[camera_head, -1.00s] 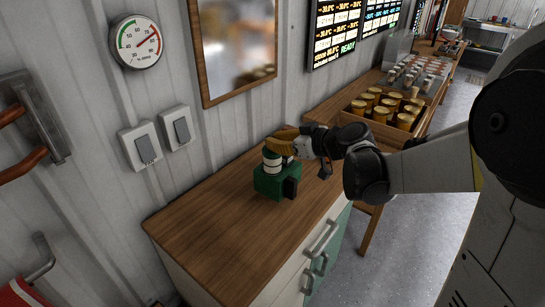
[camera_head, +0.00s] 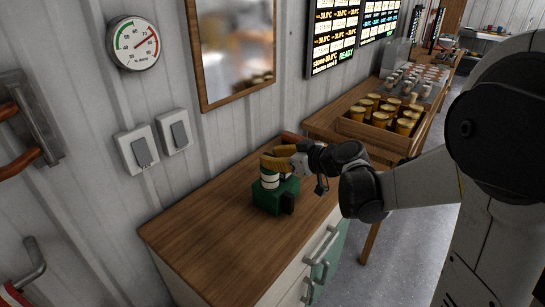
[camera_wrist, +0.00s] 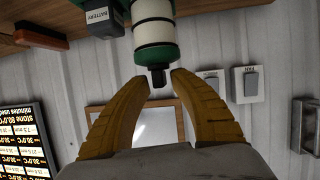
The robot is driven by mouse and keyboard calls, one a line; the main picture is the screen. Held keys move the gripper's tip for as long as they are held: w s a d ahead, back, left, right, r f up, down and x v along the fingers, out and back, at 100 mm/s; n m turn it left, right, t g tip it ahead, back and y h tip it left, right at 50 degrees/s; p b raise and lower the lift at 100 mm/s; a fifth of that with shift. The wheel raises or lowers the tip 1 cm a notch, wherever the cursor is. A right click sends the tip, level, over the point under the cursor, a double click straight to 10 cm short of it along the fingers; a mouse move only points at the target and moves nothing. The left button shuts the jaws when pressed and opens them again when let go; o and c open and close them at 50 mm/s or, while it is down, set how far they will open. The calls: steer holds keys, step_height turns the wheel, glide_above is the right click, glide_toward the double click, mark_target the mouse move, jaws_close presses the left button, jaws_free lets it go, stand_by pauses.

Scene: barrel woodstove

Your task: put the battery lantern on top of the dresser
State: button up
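The battery lantern (camera_head: 273,196), with a green base and a white-and-green body, stands upright on the wooden top of the dresser (camera_head: 205,230). In the wrist view the lantern (camera_wrist: 153,30) appears upside down, with a dark block marked BATTERY on its base. My gripper (camera_head: 275,150) is at the lantern's upper end. Its two yellow fingers are apart. In the wrist view, my gripper (camera_wrist: 163,76) has its fingertips on either side of the lantern's small dark end knob, with visible gaps. The lantern's far side is hidden in the head view.
A wall mirror (camera_head: 236,45) and two switches (camera_head: 137,149) are above the dresser. To the right is a wooden bench with a tray of yellow-topped jars (camera_head: 383,113). The dresser's left top is clear.

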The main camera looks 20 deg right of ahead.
steer(key=shift+r, duration=0.1)
steer(key=p+v, duration=0.5)
steer(key=v, duration=0.7)
steer(key=s+a+f+m+g+h, duration=0.1)
steer(key=s+a+m+g+h, duration=0.1)
steer(key=s, duration=0.7)
steer(key=s+a+f+m+g+h, duration=0.1)
steer(key=s+a+m+g+h, duration=0.1)
steer(key=s, duration=0.7)
steer(key=a+m+h, duration=0.1)
steer(key=m+h, duration=0.1)
steer(key=h, duration=0.1)
steer(key=shift+a+f+m, duration=0.3)
steer(key=shift+a+m, duration=0.05)
steer(key=shift+m, duration=0.05)
